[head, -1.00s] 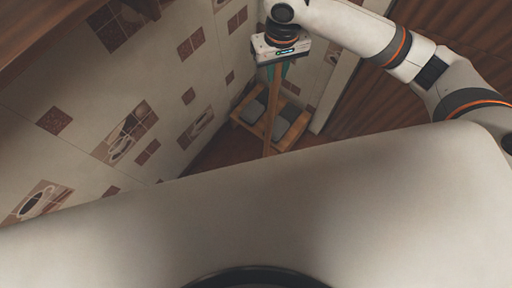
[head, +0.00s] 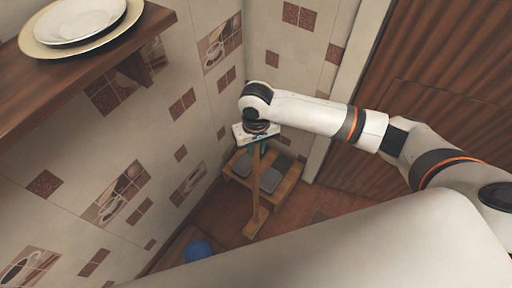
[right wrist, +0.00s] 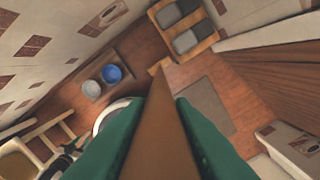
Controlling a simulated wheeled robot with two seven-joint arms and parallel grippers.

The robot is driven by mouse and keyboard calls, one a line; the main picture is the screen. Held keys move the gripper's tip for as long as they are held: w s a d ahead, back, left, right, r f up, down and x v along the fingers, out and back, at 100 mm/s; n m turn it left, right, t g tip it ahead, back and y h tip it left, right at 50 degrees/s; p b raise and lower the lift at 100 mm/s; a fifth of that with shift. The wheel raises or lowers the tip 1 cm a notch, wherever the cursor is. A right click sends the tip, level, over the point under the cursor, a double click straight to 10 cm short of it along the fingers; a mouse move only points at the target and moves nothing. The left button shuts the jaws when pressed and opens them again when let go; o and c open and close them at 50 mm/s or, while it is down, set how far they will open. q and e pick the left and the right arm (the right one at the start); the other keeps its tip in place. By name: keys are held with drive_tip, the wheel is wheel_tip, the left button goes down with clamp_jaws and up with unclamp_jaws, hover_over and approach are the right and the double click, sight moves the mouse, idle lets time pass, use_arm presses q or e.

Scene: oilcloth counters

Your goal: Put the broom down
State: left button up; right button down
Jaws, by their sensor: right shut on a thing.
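The broom (head: 256,185) has a long light-brown wooden handle and hangs nearly upright in the head view, its lower end near the red-brown floor. I cannot tell whether that end touches the floor. My right gripper (head: 259,147) is shut on the upper part of the handle. In the right wrist view, the handle (right wrist: 158,125) runs away from me between the two green fingers of the right gripper (right wrist: 160,140), and its far end looks slightly wider. My left gripper is not in view.
A wooden rack with grey pads (head: 284,182) stands in the corner behind the broom. A shelf (head: 95,72) with plates juts out upper left. A grey mat (right wrist: 205,106) lies on the floor; a white bin (right wrist: 292,150) stands right.

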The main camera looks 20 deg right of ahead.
drive_tip(key=shift+f, duration=0.25)
drive_tip(key=c, duration=1.3)
unclamp_jaws()
drive_tip(key=shift+o, duration=0.2)
wheel_tip(320, 180, up, 12)
drive_tip(key=shift+r, duration=0.1)
